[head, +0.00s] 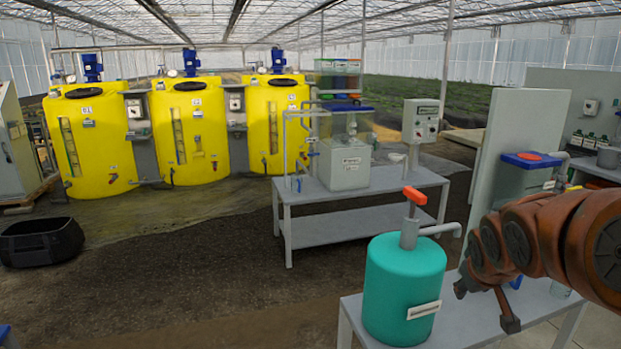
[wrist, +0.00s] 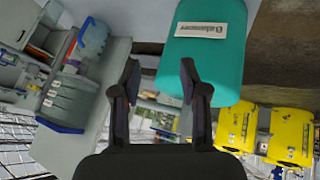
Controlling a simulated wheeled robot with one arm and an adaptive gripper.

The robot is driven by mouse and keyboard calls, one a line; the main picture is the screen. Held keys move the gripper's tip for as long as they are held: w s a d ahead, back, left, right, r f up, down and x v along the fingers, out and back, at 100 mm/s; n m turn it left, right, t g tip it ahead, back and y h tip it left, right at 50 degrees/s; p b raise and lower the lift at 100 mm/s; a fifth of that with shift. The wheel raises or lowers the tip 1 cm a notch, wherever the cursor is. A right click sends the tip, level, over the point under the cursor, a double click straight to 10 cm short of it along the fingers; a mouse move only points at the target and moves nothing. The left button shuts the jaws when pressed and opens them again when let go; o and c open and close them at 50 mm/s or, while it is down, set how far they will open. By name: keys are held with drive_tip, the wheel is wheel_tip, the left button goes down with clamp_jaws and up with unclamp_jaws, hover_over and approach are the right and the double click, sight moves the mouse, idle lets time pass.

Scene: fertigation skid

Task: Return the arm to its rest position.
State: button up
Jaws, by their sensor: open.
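My orange-brown arm reaches in from the right edge of the head view. My gripper (head: 495,300) hangs at its end above the grey front table, right of the teal canister and apart from it. In the wrist view my gripper (wrist: 160,85) shows two dark fingers spread apart with nothing between them. The teal canister (head: 402,285) stands upright on the table, with an orange-red handle on top, a grey spout pointing right and a white label. It also shows in the wrist view (wrist: 205,58), where the picture is upside down, beyond the right finger.
The grey front table (head: 460,315) lies under my gripper. A pale partition (head: 512,150) and a blue-lidded container (head: 528,180) stand behind my arm. A second table (head: 340,215) bears a grey box. Yellow tanks (head: 190,130) line the back left. A black tub (head: 42,242) sits on open floor.

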drive_tip(key=s+a+f+g+y, duration=0.1)
drive_tip(key=s+a, duration=0.3)
drive_tip(key=s, duration=0.6)
drive_tip(key=s+a+f+g+y+p, duration=0.1)
drive_tip(key=s+a+f+g, duration=0.2)
drive_tip(key=s, duration=0.8)
drive_tip(key=s+a+f+m+g, duration=0.1)
drive_tip(key=s+a+f+g, duration=0.2)
drive_tip(key=s+a, duration=0.4)
drive_tip(key=s+g, duration=0.1)
drive_tip(key=s, duration=0.3)
drive_tip(key=shift+a+y+p, duration=0.25)
drive_tip(key=shift+y+p, duration=0.05)
drive_tip(key=shift+y, duration=0.1)
